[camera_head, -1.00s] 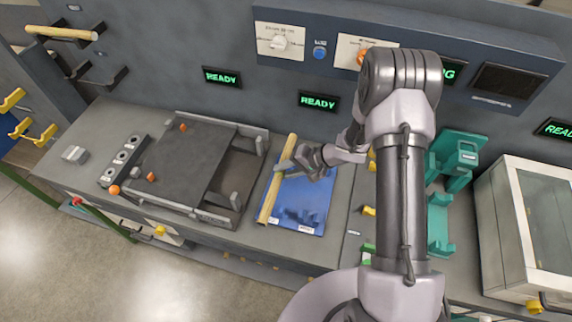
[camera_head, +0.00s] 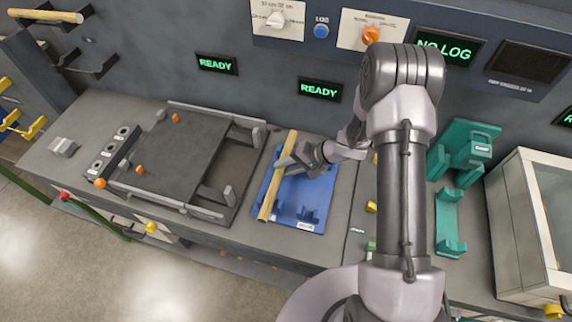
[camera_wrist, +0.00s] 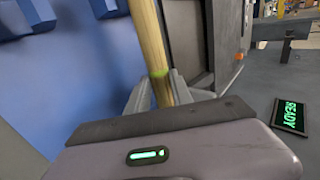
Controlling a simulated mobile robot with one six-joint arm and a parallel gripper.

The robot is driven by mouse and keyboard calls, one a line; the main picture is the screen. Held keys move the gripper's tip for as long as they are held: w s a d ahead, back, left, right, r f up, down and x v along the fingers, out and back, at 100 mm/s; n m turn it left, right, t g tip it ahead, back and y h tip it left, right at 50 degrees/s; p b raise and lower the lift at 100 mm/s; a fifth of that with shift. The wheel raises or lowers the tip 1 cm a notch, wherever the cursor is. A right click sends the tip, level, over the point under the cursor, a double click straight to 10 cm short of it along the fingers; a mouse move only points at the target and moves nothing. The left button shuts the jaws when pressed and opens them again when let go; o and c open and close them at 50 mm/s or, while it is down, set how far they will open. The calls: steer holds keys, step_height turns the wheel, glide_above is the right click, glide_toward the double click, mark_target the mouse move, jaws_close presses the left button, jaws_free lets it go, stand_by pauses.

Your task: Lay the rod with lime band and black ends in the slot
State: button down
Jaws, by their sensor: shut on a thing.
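A pale wooden rod (camera_head: 279,178) lies lengthwise along the left side of the blue tray (camera_head: 312,200). In the wrist view the rod (camera_wrist: 152,35) shows a lime band (camera_wrist: 160,73) close to the fingers. Its end colours are not clear. My gripper (camera_head: 286,163) is shut on the rod; in the wrist view its fingers (camera_wrist: 157,92) stand on both sides of it by the band. Whether the rod is lifted off the tray I cannot tell. Left of the tray, a grey fixture (camera_head: 213,212) has a dark plate (camera_head: 170,155) over much of it and an open recess with upright posts (camera_head: 226,195).
A block with round holes (camera_head: 110,155) stands left of the fixture. Teal stands (camera_head: 450,220) and a glazed cabinet (camera_head: 530,230) are at the right. Another rod (camera_head: 45,16) rests on wall hooks at the upper left. Panels read READY (camera_head: 217,65) and NO LOG (camera_head: 447,48).

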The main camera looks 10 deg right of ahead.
steer(key=c, duration=1.1)
jaws_free()
steer(key=shift+o, duration=0.2)
steer(key=p+v, duration=0.5)
steer(key=v, duration=1.2)
